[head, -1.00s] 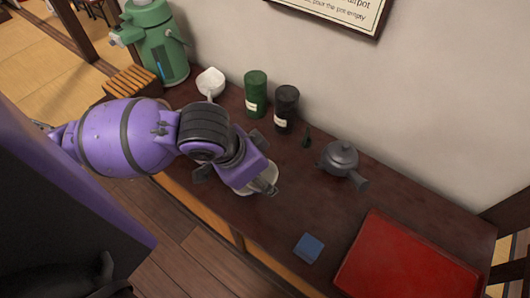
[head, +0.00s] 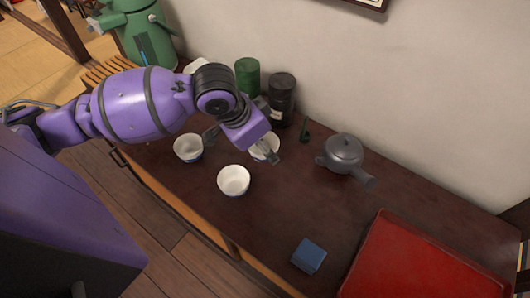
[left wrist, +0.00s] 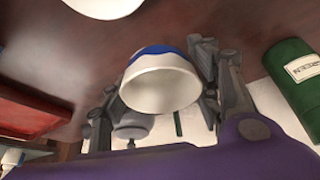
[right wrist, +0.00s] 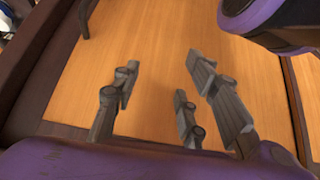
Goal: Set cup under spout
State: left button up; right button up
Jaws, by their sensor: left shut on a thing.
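My left gripper (head: 246,147) is shut on a white cup (head: 266,147) with a blue base, beside the dark canisters. In the left wrist view the cup (left wrist: 160,88) sits between the fingers (left wrist: 157,76), its open mouth facing the camera. Two more white cups stand on the counter, one left of the gripper (head: 188,148) and one in front of it (head: 233,181). The green air pot (head: 140,32) stands at the back left; its spout is not clear. My right gripper (right wrist: 163,75) is open and empty in the right wrist view.
A slatted wooden stand (head: 98,76) is by the air pot, partly behind my arm. A green canister (head: 247,75), a black canister (head: 281,98) and a grey teapot (head: 344,154) line the wall. A blue block (head: 308,256) and red tray (head: 425,262) are front right.

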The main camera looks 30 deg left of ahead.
pick_arm(q)
jog(key=shift+w+a+f, duration=0.1)
jog(key=shift+w+f, duration=0.3)
jog(key=shift+w+a+f, duration=0.1)
jog(key=shift+w+f, duration=0.05)
jog(key=shift+f, duration=0.9)
jog(key=shift+w+f, duration=0.1)
jog(key=shift+f, duration=0.9)
jog(key=o, duration=1.2)
jog(key=shift+b, duration=0.3)
